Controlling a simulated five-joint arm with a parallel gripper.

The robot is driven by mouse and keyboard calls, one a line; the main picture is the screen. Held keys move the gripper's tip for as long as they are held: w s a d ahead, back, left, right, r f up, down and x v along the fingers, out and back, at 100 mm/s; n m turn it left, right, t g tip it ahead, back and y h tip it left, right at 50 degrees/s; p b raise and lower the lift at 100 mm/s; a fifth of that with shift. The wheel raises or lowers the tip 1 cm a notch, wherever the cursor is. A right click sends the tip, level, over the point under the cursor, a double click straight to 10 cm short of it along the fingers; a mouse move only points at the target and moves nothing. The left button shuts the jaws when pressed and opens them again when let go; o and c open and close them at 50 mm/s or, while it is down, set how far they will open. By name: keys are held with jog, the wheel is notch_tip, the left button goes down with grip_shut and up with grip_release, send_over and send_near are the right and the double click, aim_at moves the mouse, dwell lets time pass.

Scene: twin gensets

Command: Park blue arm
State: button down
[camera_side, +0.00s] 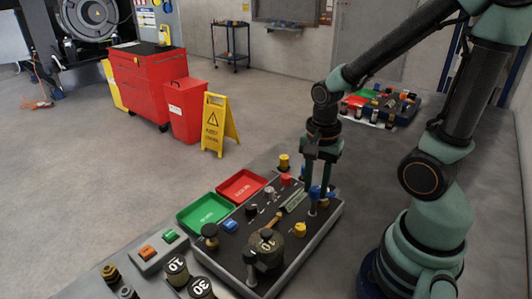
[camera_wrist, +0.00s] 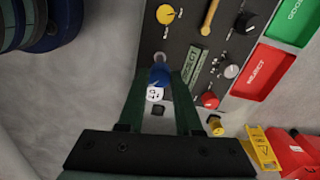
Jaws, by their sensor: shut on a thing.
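My gripper (camera_side: 316,192) points straight down over the far right corner of the dark control panel (camera_side: 226,262). Its two fingers stand on either side of a blue upright piece (camera_side: 318,191), and they are shut on it. In the wrist view the blue piece (camera_wrist: 160,75) sits between the fingertips (camera_wrist: 159,84). A white end with dark marks (camera_wrist: 154,95) shows on the near side of it. The fingers hide part of the blue piece, and I cannot tell which way its arm points.
A second panel (camera_side: 385,103) lies behind my arm.

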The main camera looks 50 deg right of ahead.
aim_at(316, 189)
jog(key=m, duration=0.5)
jog(key=shift+m, duration=0.3)
jog(key=m, duration=0.4)
jog(key=shift+m, duration=0.4)
jog(key=c, duration=0.6)
grip_release()
notch_tip(316, 189, up, 12)
jog(key=shift+r, duration=0.1)
